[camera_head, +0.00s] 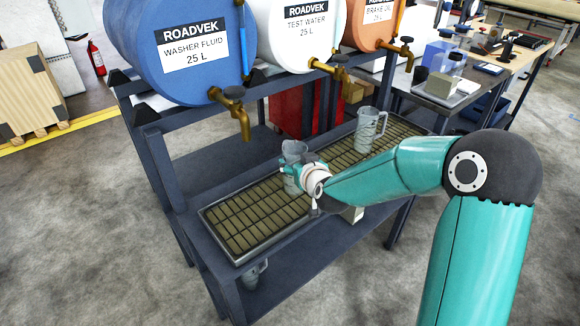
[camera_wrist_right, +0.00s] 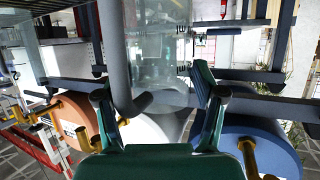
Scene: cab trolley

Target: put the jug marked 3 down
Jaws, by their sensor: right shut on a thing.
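My right gripper (camera_head: 304,172) is shut on a clear jug (camera_head: 293,152) with a grey handle, over the grated drip tray (camera_head: 262,208). My gripper partly hides it; I cannot tell whether its base touches the grating. In the right wrist view the held jug (camera_wrist_right: 160,62) stands between the fingers (camera_wrist_right: 158,105). A second clear jug (camera_head: 369,130) stands upright on the tray, further right. A third jug (camera_head: 256,273) shows partly below the tray, at the front. I cannot read a number 3 on any jug. My left gripper is not in view.
Blue (camera_head: 185,45), white (camera_head: 295,35) and orange (camera_head: 372,22) drums with brass taps lie on the rack above the tray. The blue drum's tap (camera_head: 236,108) hangs above the tray's left part. The grating left of the held jug is bare. A workbench (camera_head: 530,60) stands back right.

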